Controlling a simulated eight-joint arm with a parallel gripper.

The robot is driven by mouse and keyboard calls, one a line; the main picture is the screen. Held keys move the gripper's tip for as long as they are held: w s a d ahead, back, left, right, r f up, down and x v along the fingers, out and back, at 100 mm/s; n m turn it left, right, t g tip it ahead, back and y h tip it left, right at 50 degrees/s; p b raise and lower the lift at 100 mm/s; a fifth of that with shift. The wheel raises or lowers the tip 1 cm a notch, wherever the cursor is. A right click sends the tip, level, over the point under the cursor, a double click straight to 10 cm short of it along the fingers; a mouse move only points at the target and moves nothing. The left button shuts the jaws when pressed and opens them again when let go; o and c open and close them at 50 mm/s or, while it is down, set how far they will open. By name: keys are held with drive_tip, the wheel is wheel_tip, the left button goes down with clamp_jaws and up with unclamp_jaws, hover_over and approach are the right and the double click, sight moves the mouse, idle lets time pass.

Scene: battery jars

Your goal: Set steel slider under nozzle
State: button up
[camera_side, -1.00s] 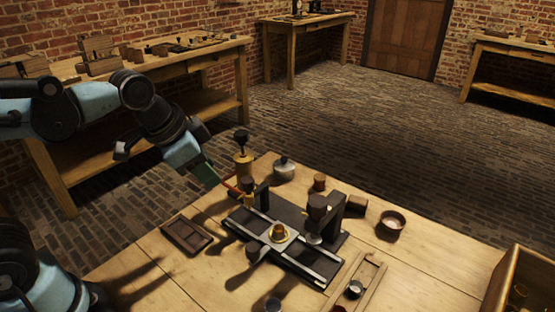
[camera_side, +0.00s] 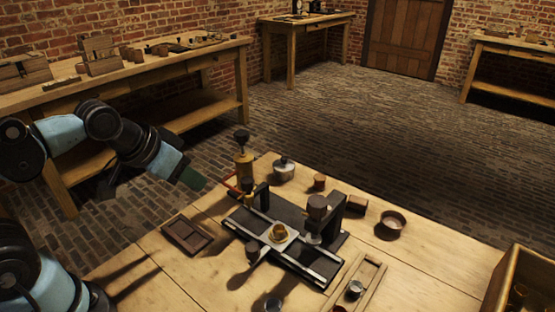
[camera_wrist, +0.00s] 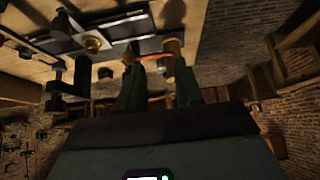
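The steel slider (camera_side: 268,238) is a pale square plate with a small brass cup (camera_side: 280,231) on it. It sits between the two bright rails of a dark base (camera_side: 300,258). The dark nozzle stand (camera_side: 334,215), with a brown round head (camera_side: 318,204), rises just right of the slider, and the cup is left of the head, not directly below it. In the wrist view the brass cup (camera_wrist: 93,45) shows at the upper left. My gripper (camera_side: 196,181) hangs in the air left of the base, apart from it.
A brass pump-like piece (camera_side: 243,165) with a red handle stands near my gripper. A lidded pot (camera_side: 284,169), brown jars (camera_side: 390,225), a dark tray (camera_side: 187,235) and a wooden rack (camera_side: 359,279) surround the base.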

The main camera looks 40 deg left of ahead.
drive_tip(key=shift+o, duration=0.4)
drive_tip(key=shift+o, duration=1.2)
drive_tip(key=shift+d, duration=0.1)
drive_tip(key=shift+o, duration=0.2)
drive_tip(key=w+d+r+m+g, duration=0.1)
drive_tip(key=d+r+m+g, duration=0.1)
drive_tip(key=d+m, duration=0.4)
drive_tip(key=m+g, duration=0.1)
drive_tip(key=m, duration=0.2)
drive_tip(key=shift+w+h, duration=0.2)
drive_tip(key=shift+h, duration=0.2)
drive_tip(key=m+g, duration=0.4)
drive_tip(key=m, duration=0.7)
approach(253, 247)
drive_tip(key=shift+y, duration=0.4)
drive_tip(key=shift+w+d+f, duration=0.1)
drive_tip(key=shift+d+f, duration=0.05)
drive_tip(key=shift+f, duration=2.05)
drive_tip(key=shift+d+f, duration=0.15)
drive_tip(key=shift+f, duration=2.1)
clamp_jaws()
